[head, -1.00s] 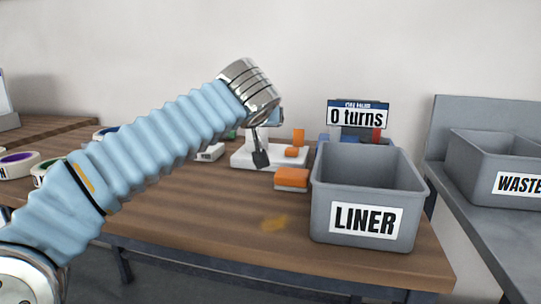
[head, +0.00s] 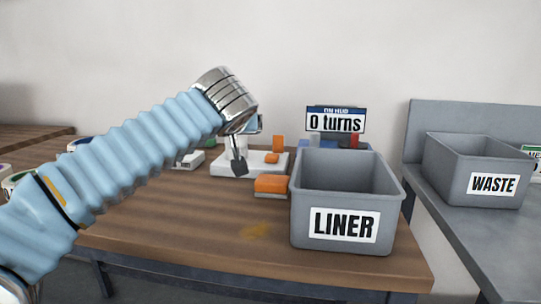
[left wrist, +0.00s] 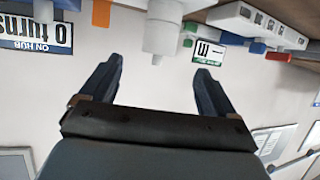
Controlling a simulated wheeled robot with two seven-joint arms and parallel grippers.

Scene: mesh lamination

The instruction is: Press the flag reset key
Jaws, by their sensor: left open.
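My left gripper (head: 238,165) hangs from the blue-sleeved arm, in front of a white device (head: 222,168) on the wooden table. In the left wrist view its two dark fingers (left wrist: 155,82) are apart with nothing between them. That view is upside down and shows a white cylinder part (left wrist: 162,30) ahead of the fingers, plus small green (left wrist: 188,41), blue (left wrist: 257,47) and red (left wrist: 279,56) parts. I cannot tell which part is the flag reset key. A sign (head: 336,119) reading "0 turns" stands behind the bin. My right gripper is not in view.
A grey LINER bin (head: 300,205) stands at the table's front right. An orange-topped block (head: 271,185) sits left of it. A grey WASTE bin (head: 440,165) is on a separate grey bench (head: 450,225).

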